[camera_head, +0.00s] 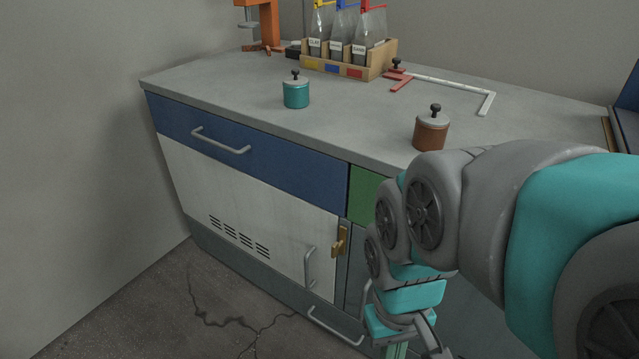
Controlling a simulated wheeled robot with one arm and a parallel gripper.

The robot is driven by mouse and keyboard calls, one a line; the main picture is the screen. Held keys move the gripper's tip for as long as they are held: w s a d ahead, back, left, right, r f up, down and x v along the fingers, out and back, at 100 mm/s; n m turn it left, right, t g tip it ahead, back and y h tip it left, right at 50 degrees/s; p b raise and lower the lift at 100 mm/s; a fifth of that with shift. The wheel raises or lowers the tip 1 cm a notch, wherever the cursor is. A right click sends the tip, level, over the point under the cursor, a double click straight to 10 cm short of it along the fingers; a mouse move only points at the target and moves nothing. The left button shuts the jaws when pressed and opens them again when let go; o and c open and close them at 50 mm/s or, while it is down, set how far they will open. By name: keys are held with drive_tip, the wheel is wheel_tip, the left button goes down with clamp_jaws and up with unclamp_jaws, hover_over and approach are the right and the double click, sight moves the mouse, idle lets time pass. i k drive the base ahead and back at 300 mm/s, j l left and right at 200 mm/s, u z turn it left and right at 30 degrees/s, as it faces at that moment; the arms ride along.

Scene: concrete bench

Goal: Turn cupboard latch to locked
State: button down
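The brass cupboard latch (341,239) sits at the upper right edge of the white cupboard door (240,205), by the seam with the grey front beside it. Its lever looks roughly upright; at this size I cannot tell whether it is locked. The door looks flush with the cabinet front and has a grey vertical handle (310,267) below the latch. My gripper (396,349) is low at the bottom edge of the picture, right of and below the latch and apart from it. Its fingertips are cut off or hidden, so its opening does not show.
A blue drawer (240,147) with a bar handle is above the door, and a lower drawer handle (335,326) is below. My arm covers the right cabinet fronts. Teal (296,94) and brown (430,133) canisters stand on the benchtop. The floor at left is clear.

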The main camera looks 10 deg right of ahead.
sight(338, 248)
drive_tip(key=k+j+z, duration=0.15)
drive_tip(key=k+j, duration=0.15)
drive_tip(key=k, duration=0.15)
drive_tip(key=k+j+z, duration=0.15)
drive_tip(key=k, duration=0.3)
drive_tip(key=i+j, duration=0.05)
